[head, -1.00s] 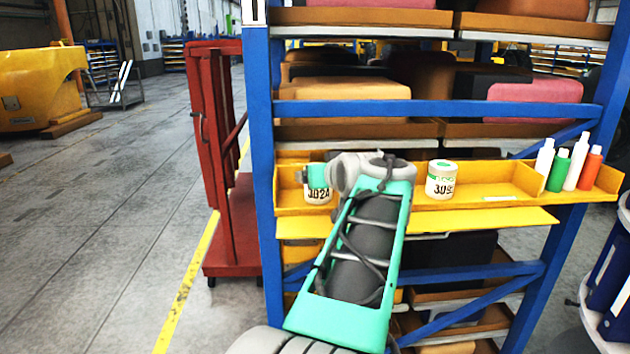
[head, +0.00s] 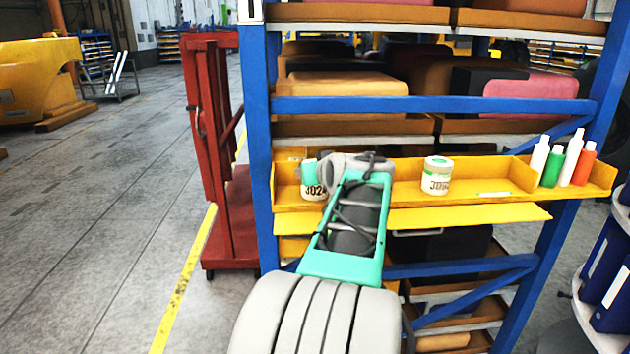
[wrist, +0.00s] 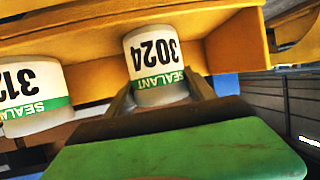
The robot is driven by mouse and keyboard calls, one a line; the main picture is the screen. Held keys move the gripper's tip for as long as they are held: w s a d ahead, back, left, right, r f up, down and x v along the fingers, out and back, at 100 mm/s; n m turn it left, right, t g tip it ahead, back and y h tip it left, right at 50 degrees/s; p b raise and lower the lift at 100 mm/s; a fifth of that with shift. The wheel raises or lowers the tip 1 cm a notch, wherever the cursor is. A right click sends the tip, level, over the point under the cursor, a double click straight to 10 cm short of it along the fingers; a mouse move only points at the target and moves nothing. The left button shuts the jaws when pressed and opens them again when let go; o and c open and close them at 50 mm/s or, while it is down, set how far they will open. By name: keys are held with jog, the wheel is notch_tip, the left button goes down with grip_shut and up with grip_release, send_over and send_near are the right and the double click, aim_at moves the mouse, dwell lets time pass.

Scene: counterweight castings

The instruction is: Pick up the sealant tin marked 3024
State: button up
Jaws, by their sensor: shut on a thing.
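The sealant tin marked 3024 (head: 312,190) is white with a green band. It is at the left end of the yellow shelf tray in the head view. In the wrist view the tin (wrist: 152,50) shows upside down, its number and the word SEALANT readable. My gripper (wrist: 161,95) has its two fingers on either side of the tin, shut on it. In the head view my arm hides part of the tin and most of the gripper. I cannot tell whether the tin's base touches the tray.
A similar tin (head: 436,177) stands further right on the yellow tray (head: 490,192); a tin with digits starting 312 (wrist: 32,92) is beside mine in the wrist view. Several bottles (head: 563,163) stand at the right end. Blue rack posts and a red cart (head: 228,215) flank the left side.

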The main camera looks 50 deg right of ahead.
jog(key=c, duration=0.9)
jog(key=shift+r, duration=0.1)
